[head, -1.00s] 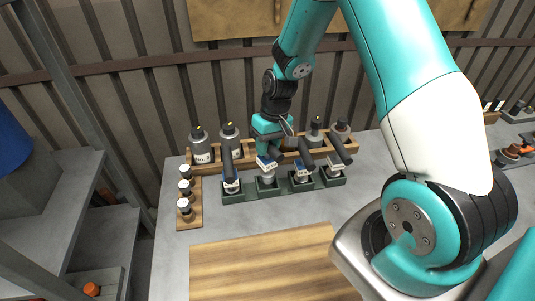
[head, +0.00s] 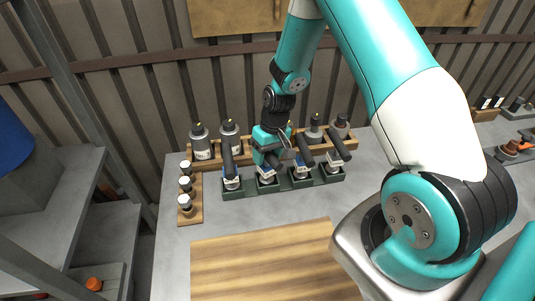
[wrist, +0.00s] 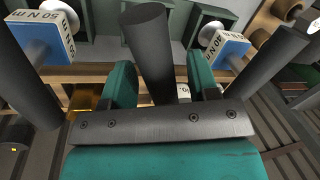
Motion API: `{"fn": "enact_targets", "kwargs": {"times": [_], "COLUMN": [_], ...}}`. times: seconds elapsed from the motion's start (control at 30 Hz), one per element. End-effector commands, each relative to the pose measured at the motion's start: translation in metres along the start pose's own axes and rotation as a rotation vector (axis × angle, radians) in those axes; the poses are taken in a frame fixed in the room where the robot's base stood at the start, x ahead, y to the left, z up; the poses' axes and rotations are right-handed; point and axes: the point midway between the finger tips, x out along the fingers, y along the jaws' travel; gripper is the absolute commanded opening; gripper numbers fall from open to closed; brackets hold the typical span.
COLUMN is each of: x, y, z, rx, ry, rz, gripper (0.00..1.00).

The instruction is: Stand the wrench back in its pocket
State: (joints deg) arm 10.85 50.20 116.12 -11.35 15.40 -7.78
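Several wrenches with dark round handles and blue-and-white heads stand in the pockets of a green rack (head: 306,183). My gripper (head: 272,155) is low over the second pocket from the left. In the wrist view, the dark handle of the wrench there (wrist: 150,50) lies between my two teal fingers (wrist: 162,85). It is close to the left finger, and a narrow gap shows at the right finger, so the gripper looks open around it. That wrench's head (head: 267,177) is at the second pocket; how deep it sits is hard to tell.
Neighbouring wrenches stand close on both sides, the left one (head: 227,160) and the right one (head: 304,152). Grey bottles (head: 201,143) stand in a wooden rack behind. A small wooden holder (head: 188,217) is at left. A bare wooden board (head: 270,262) lies in front.

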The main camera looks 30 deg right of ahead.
Motion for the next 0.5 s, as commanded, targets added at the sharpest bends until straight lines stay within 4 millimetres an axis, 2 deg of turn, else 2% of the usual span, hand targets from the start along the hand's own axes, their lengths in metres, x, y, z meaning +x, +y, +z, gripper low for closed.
{"fn": "enact_targets", "kwargs": {"times": [0.3,0.37,0.5], "x": [-0.007,-0.014,-0.039], "y": [0.000,0.000,0.000], "z": [-0.001,-0.001,-0.002], "rx": [0.000,0.000,0.000], "ry": [0.003,0.004,0.007], "rz": [0.001,0.001,0.002], "gripper": [0.55,0.55,0.55]}}
